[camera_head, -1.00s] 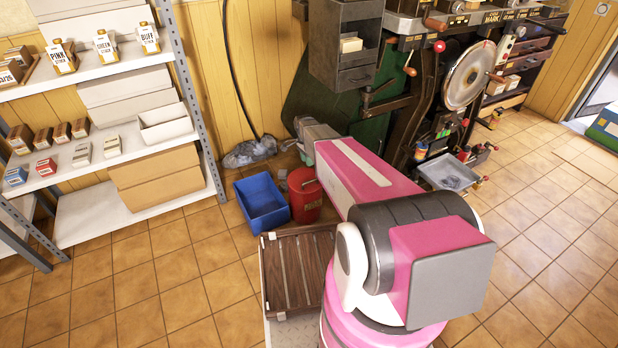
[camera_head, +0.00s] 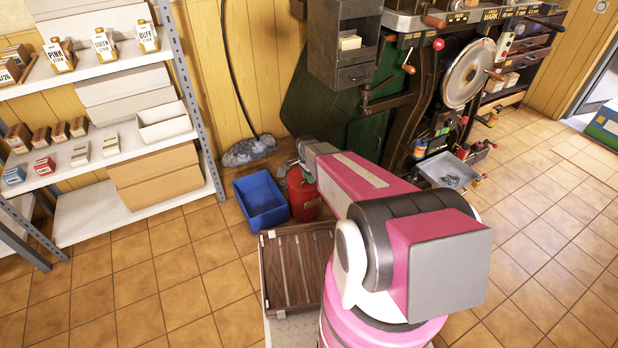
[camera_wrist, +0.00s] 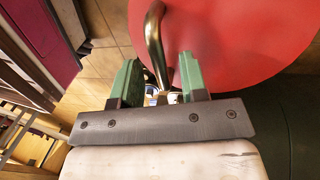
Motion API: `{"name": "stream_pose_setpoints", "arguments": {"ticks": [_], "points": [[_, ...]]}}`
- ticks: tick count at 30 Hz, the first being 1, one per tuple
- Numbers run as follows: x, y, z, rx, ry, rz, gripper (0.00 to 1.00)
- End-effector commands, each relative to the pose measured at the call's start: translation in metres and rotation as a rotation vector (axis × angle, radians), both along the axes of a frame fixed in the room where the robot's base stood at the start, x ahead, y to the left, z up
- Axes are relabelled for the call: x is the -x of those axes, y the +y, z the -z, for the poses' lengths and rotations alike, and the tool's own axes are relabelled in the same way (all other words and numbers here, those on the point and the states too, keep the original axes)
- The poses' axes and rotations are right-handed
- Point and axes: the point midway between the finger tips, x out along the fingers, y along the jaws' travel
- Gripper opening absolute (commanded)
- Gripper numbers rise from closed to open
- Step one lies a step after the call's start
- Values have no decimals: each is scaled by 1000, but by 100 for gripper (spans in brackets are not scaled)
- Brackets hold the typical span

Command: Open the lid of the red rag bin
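The red rag bin (camera_head: 305,204) stands on the tiled floor beside the blue bin in the head view, partly hidden by my arm. Its round red lid (camera_wrist: 225,40) fills the upper right of the wrist view; I cannot tell whether it is raised. A bent metal handle (camera_wrist: 154,35) runs down in front of the lid. My gripper (camera_wrist: 157,82) has two green fingers standing apart, with the lower end of the handle showing between them. A gap shows beside the bar, so the fingers are not closed on it. In the head view my fingers are hard to make out at the bin.
A blue open bin (camera_head: 261,202) stands just left of the red bin. A brown slatted pallet (camera_head: 297,268) lies in front. The green press (camera_head: 375,138) is behind and right, a shelf rack (camera_head: 195,95) left. The floor at right is clear.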

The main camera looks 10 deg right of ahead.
Motion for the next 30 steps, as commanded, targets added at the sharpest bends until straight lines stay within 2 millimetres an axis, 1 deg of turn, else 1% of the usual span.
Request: {"name": "stream_pose_setpoints", "arguments": {"ticks": [4, 5, 6, 8, 19, 25, 30], "points": [[0, 0, 0, 0, 0, 0, 40], [0, 0, 0, 0, 0, 0, 33], [0, 0, 0, 0, 0, 0, 20], [0, 0, 0, 0, 0, 0, 1], [-1, 0, -4, 8, 25, 0, 0], [-5, 1, -16, 35, 109, -1, 0], [-9, 2, -30, 67, 210, 0, 0]]}}
